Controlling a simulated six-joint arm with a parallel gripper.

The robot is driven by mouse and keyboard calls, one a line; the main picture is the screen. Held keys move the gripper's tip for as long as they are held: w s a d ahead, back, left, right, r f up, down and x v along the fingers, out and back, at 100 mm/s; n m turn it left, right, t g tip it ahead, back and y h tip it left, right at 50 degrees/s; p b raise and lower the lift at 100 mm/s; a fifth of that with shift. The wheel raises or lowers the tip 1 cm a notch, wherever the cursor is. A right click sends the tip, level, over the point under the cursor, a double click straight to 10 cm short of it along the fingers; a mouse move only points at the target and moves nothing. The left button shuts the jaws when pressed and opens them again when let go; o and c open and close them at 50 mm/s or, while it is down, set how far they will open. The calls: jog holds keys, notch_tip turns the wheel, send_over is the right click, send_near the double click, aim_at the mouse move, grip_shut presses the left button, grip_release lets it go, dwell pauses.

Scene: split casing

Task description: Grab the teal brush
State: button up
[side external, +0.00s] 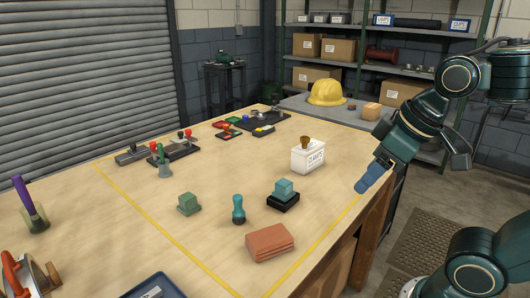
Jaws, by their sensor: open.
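A small teal upright piece (238,208) with a rounded top and a narrow waist stands near the middle of the wooden table and may be the teal brush; I cannot make out bristles. A grey-green upright piece (164,163) with a flared foot stands farther back and left. My gripper (364,186) is open, above the table's right edge, its blue fingers pointing down and left. It is well apart from both pieces. The gap between the fingers is hard to see from this side.
A teal block on a black base (284,197), a green block (188,204) and a reddish-brown stack (270,243) stand around the teal piece. A white labelled box (308,157) stands between them and the back. A purple-handled piece (29,202) stands at the left. Open tabletop separates most items.

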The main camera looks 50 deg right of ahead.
jog(key=w+r+n+g, duration=0.15)
jog(key=w+n, duration=0.25)
jog(key=w, duration=0.4)
jog(key=n+g, duration=0.4)
jog(key=n, duration=0.5)
send_over(238, 208)
jog(key=d, duration=0.1)
notch_tip(238, 208, down, 8)
jog(key=r, duration=0.1)
jog(key=shift+w+a+f+n, duration=0.1)
jog(key=shift+w+f+n, duration=0.2)
jog(key=shift+w+f, duration=0.25)
jog(key=shift+f, duration=4.25)
jog(key=shift+f, duration=0.15)
jog(key=shift+s+f, duration=0.1)
jog(key=shift+f, duration=2.35)
jog(key=shift+c, duration=0.5)
